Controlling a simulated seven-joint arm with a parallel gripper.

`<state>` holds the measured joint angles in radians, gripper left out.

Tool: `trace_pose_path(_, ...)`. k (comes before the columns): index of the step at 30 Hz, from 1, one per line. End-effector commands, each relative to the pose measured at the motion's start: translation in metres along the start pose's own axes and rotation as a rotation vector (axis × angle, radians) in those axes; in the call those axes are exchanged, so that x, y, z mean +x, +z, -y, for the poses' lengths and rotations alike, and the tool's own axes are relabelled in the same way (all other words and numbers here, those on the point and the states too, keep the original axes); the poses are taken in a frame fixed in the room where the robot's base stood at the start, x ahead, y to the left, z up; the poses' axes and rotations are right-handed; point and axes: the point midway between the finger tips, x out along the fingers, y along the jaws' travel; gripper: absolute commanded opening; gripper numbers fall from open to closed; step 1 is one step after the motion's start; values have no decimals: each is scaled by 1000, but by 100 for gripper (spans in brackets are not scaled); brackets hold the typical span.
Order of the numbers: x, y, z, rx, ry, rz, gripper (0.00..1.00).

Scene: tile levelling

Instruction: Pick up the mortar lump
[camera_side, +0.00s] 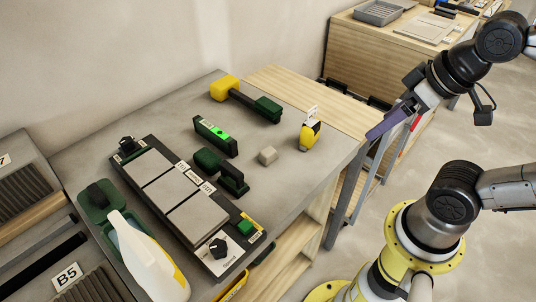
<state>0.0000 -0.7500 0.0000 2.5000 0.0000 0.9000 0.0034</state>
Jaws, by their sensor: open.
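The mortar lump (267,156) appears to be the small beige-grey block lying on the grey worktop, right of the green handled tool and left of the yellow tool. My gripper (386,123), with purple fingers, is raised at the right, beyond the table's right edge. It is open and apart from the lump, with nothing seen between its fingers. The fingers partly overlap in this view.
A dark rig (240,258) holds three grey tiles. Around the lump are a green level (216,137), a green handled tool (233,180), a yellow-headed mallet (225,88) and a yellow upright tool (309,135). A white bottle (150,262) stands front left.

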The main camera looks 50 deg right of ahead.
Motion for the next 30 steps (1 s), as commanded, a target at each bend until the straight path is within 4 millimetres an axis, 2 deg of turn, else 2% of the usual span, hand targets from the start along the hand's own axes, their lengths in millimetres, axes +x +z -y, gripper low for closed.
trace_pose_path(4, 0, 1, 0, 98, 0, 6, 79)
trace_pose_path(8, -9, -7, 0, 333, 0, -2, 79)
trace_pose_path(12, -19, -35, 1, 654, 1, 12, 79)
trace_pose_path(17, -19, -77, 7, 1008, 25, 71, 79)
trace_pose_path(20, -10, -107, 13, 1223, 60, 119, 79)
trace_pose_path(23, 8, -138, 22, 1425, 118, 172, 79)
trace_pose_path(27, 46, -174, 39, 1630, 217, 237, 79)
trace_pose_path(30, 78, -189, 52, 1696, 288, 276, 79)
